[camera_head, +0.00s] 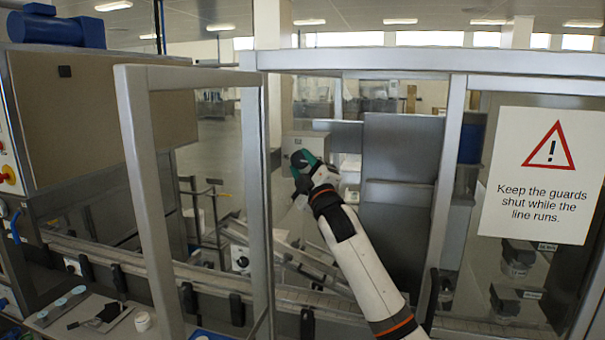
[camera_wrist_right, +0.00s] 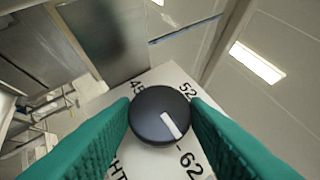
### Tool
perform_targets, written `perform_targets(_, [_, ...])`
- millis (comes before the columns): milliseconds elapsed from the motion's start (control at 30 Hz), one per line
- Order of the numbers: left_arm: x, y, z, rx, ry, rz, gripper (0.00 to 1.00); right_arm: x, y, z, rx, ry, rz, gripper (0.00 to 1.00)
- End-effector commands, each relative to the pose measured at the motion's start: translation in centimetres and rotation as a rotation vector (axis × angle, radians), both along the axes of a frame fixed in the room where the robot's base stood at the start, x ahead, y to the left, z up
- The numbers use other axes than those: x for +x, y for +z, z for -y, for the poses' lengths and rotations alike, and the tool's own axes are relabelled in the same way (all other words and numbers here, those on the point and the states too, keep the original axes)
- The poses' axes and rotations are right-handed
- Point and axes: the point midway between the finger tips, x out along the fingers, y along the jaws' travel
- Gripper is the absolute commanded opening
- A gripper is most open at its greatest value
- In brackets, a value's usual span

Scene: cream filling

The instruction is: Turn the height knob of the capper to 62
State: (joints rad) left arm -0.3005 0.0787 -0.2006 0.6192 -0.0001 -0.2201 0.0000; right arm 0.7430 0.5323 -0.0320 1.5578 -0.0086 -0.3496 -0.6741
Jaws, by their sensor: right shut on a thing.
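The height knob (camera_wrist_right: 150,108) is a round black knob with a white pointer line, on a pale dial face (camera_wrist_right: 180,78) in the right wrist view. Labels 52, 62 and a partly covered 4-something show around it. The pointer aims to the lower right, close to the tick beside 62; whether it lines up exactly I cannot tell. My right gripper (camera_wrist_right: 160,118) is shut on the knob, one green finger on each side. In the head view my right gripper (camera_head: 304,165) reaches to the front of the grey capper box (camera_head: 318,143) and hides the knob. My left gripper is out of view.
My right arm passes through the open guard frame. An open guard door (camera_head: 141,180) stands at left, and a clear panel with a warning sign (camera_head: 541,175) at right. The conveyor (camera_head: 110,255) runs below.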

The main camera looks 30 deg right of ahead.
Motion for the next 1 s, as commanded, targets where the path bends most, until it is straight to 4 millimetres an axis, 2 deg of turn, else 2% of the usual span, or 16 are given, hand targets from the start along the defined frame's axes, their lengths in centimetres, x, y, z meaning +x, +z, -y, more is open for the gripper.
perform_targets(133, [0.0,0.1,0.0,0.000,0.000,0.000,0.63,0.1,-0.2,0.0,-0.002,-0.001,-0.007,0.18])
perform_targets(167, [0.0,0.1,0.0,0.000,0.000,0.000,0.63,0.1,-0.2,0.0,-0.002,-0.001,-0.007,0.44])
perform_targets(267, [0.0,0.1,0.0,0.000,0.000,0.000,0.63,0.1,-0.2,0.0,-0.002,-0.001,-0.007,0.61])
perform_targets(300, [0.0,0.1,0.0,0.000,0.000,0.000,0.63,0.1,-0.1,0.0,-0.002,0.000,-0.007,0.63])
perform_targets(667, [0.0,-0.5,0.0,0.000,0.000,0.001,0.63,-0.5,-0.6,-0.1,-0.003,-0.001,-0.005,0.63])
perform_targets(767, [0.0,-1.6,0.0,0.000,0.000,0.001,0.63,-1.8,-1.5,-0.4,-0.004,0.001,-0.004,0.63])
perform_targets(1000, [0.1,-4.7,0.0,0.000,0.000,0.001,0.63,-6.5,-3.7,-1.1,-0.005,0.000,-0.006,0.63])
